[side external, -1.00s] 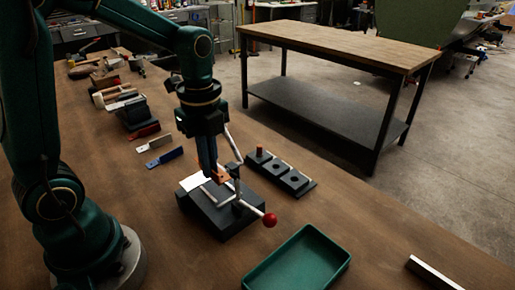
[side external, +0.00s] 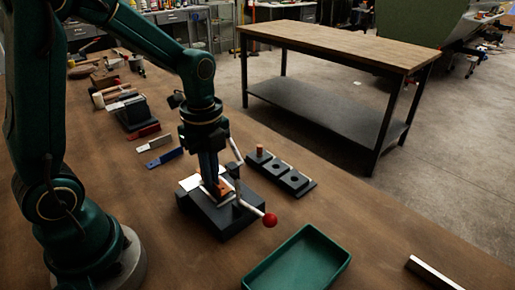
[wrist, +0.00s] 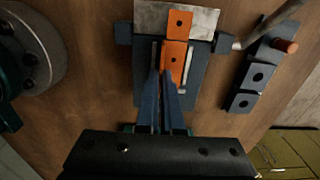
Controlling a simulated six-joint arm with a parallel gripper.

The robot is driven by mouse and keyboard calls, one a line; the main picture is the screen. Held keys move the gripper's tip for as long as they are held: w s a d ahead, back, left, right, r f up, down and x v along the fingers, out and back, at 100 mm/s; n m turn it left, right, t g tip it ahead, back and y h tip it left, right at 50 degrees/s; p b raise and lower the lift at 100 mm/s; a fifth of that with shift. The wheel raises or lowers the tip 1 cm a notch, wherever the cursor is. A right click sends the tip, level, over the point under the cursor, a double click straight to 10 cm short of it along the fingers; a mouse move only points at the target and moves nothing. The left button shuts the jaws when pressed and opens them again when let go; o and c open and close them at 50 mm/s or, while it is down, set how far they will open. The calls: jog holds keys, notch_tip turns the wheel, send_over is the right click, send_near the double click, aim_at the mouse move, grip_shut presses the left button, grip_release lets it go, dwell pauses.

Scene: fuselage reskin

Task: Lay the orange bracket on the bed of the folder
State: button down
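The orange bracket (wrist: 179,24) shows two flat parts, each with a hole, in the wrist view. It lies over the folder (wrist: 200,80), on or just above its bed, between two pale bars. In the side view the bracket (side external: 222,188) is low at the folder (side external: 226,222), beside my fingertips. My gripper (wrist: 160,74) points down with its blue fingers close together at the bracket's near end. The right finger overlaps the bracket's edge. Whether the fingers pinch it is not clear. In the side view my gripper (side external: 209,186) is just above the bed.
The folder's lever has a red knob (side external: 270,220) at the front right. A dark block with holes and an orange peg (side external: 260,150) stands behind right. A green tray (side external: 300,262) is in front. Blue and red strips and tools lie at back left.

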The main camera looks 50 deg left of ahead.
jog(key=shift+f, duration=0.7)
dwell(0.3)
jog(key=c, duration=1)
grip_release()
notch_tip(320, 180, up, 5)
jog(key=shift+d+r, duration=0.1)
jog(key=s+d+r+n+t, duration=0.1)
jog(key=s+r+n+t, duration=0.1)
jog(key=n, duration=0.4)
jog(key=s+d+r+n+t, duration=0.1)
jog(key=s+n, duration=0.2)
jog(key=n, duration=0.3)
jog(key=s+d+r+n+t, duration=0.1)
jog(key=s+r+n+t, duration=0.1)
jog(key=n, duration=0.4)
jog(key=shift+s+d+r+t, duration=0.3)
jog(key=shift+s+d+r, duration=0.05)
jog(key=shift+s, duration=0.05)
